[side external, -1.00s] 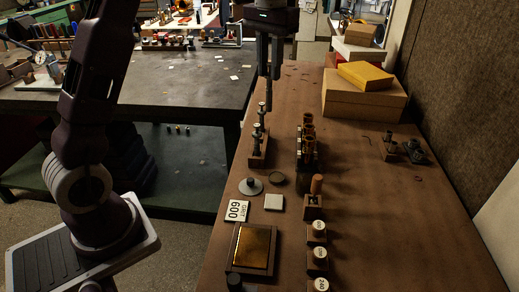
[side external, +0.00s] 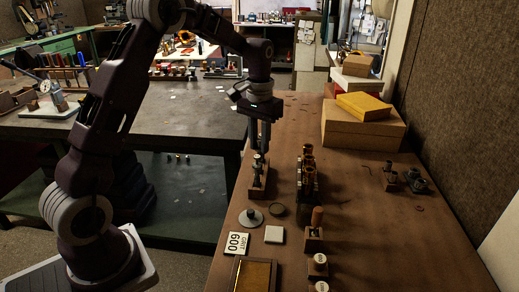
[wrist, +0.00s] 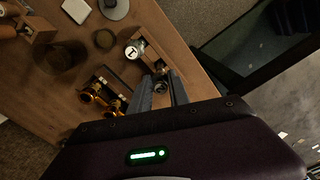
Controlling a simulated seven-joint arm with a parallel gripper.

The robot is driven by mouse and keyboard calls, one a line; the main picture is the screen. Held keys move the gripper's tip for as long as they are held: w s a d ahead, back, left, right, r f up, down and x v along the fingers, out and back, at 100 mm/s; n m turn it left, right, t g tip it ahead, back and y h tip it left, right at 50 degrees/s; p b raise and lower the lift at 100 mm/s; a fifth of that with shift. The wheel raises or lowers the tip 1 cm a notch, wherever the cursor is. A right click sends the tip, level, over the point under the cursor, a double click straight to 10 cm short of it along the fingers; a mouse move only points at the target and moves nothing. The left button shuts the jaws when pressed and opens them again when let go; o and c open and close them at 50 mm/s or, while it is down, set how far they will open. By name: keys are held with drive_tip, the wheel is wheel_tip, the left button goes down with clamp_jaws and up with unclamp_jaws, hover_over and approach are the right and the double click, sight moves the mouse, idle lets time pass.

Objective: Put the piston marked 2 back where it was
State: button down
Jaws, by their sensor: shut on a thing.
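My gripper (side external: 260,145) is over the wooden piston rack (side external: 259,190), its fingers pointing down. A piston marked 1 (wrist: 133,49) stands in the rack beside my fingers. Whether the held piston touches the rack cannot be told. The valve block (side external: 308,182) with its brass casings stands to the right of the rack, and two open casings (wrist: 92,96) show in the wrist view.
A round grey metal piece (side external: 250,217), a dark disc (side external: 277,210) and a pale square (side external: 274,234) lie in front of the rack. Boxes (side external: 363,128) stand at the back right.

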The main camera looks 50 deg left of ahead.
drive_tip(key=shift+f, duration=0.65)
drive_tip(key=shift+f, duration=0.1)
drive_tip(key=c, duration=1.2)
unclamp_jaws()
drive_tip(key=shift+c, duration=0.2)
